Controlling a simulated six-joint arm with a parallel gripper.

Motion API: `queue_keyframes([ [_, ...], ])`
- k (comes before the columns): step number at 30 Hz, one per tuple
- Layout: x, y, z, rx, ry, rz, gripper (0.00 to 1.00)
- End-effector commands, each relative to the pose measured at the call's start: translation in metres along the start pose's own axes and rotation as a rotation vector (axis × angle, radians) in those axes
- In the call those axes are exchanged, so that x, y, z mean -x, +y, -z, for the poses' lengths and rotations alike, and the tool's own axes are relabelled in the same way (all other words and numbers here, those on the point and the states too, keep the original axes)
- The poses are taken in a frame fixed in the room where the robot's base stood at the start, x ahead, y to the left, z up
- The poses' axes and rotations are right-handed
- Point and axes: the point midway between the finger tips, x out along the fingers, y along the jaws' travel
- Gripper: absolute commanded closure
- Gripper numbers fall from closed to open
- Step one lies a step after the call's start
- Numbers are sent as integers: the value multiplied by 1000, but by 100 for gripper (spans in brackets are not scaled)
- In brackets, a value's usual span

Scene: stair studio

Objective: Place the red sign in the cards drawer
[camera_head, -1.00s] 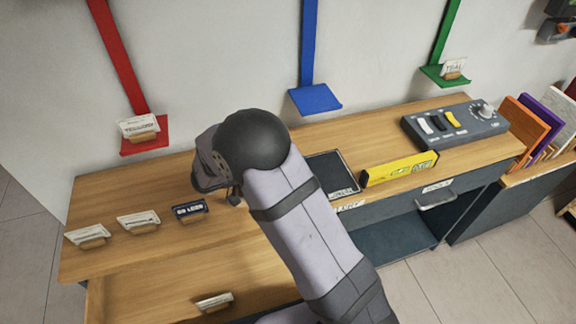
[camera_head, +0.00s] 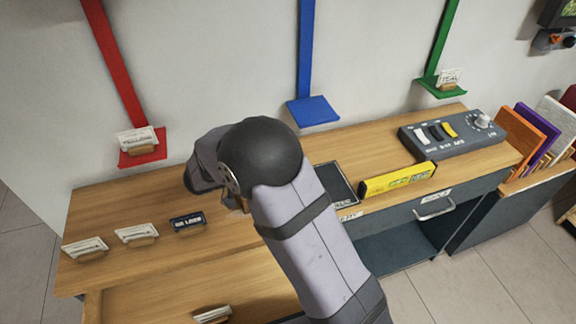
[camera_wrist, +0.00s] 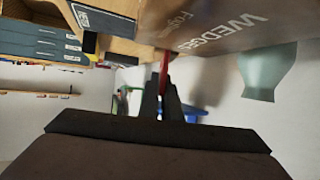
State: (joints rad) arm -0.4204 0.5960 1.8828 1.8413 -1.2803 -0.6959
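A thin red piece (camera_wrist: 163,62), seen edge-on, sits between the fingertips of my gripper (camera_wrist: 162,82) in the wrist view; I take it to be the red sign. The fingers are close together around it. In the head view my wrist (camera_head: 262,158) is over the middle of the wooden desk and hides most of the fingers. An open drawer (camera_head: 150,297) at the lower left holds a small white card (camera_head: 211,314) in a wooden stand. Its label is not visible, so I cannot tell if it is the cards drawer.
Two white cards (camera_head: 86,246) and a dark sign (camera_head: 187,222) stand on the desk's left. A yellow bar (camera_head: 397,180), a black pad (camera_head: 333,184) and a switch box (camera_head: 452,132) lie to the right. Red (camera_head: 143,159), blue (camera_head: 313,110) and green (camera_head: 443,90) shelves project from the wall.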

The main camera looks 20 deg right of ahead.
Motion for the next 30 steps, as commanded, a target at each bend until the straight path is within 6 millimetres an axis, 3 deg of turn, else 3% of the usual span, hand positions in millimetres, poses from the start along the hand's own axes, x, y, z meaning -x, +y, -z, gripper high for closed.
queue_keyframes([
  [6,14,0,35,-4,0,1,100],
  [12,22,0,52,-1,1,0,100],
  [23,25,0,57,3,2,2,100],
  [30,38,1,62,16,12,26,100],
])
